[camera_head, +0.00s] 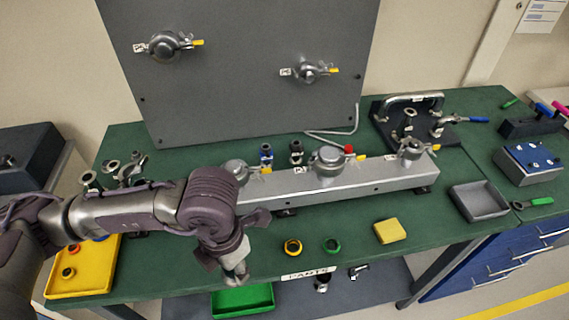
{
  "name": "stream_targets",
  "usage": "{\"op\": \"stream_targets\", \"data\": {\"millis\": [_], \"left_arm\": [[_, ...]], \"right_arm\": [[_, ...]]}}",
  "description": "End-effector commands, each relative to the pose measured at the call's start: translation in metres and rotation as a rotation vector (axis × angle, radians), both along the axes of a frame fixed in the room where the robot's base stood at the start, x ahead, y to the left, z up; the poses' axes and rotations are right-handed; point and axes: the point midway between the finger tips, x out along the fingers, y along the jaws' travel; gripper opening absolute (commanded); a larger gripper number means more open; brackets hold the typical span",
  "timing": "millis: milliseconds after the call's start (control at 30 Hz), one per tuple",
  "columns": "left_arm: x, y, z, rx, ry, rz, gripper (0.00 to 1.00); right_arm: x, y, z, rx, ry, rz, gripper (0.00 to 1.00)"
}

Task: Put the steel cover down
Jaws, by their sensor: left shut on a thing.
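My left arm comes in from the left, and my left gripper (237,272) points down over the front edge of the green bench (420,225). It is shut on a small silvery piece, which I take to be the steel cover; the fingers and wrist hide most of it. I cannot tell whether it touches anything below. My right gripper is not in view.
A grey rail with clamped fittings (330,188) stands behind the gripper. A yellow tray (85,280) is at left, a grey tray (480,202) at right.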

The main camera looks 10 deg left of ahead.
Motion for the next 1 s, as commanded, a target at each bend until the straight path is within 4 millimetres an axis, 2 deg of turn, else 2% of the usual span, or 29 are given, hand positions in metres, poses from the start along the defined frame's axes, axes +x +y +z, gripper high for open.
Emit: {"op": "stream_targets", "data": {"millis": [400, 600, 833, 1000], "left_arm": [[-0.025, -0.028, 0.013, -0.001, 0.003, 1.079, 0.01], [-0.032, -0.036, 0.018, -0.003, 0.000, 1.471, 0.01], [-0.031, -0.038, 0.016, -0.001, -0.001, 1.658, 0.01], [-0.004, -0.030, -0.004, 0.003, 0.001, 1.674, 0.01]], "right_arm": [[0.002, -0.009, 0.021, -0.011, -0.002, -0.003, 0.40], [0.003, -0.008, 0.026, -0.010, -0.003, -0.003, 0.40], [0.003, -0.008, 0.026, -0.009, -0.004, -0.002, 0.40], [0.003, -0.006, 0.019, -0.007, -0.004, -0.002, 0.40]]}}
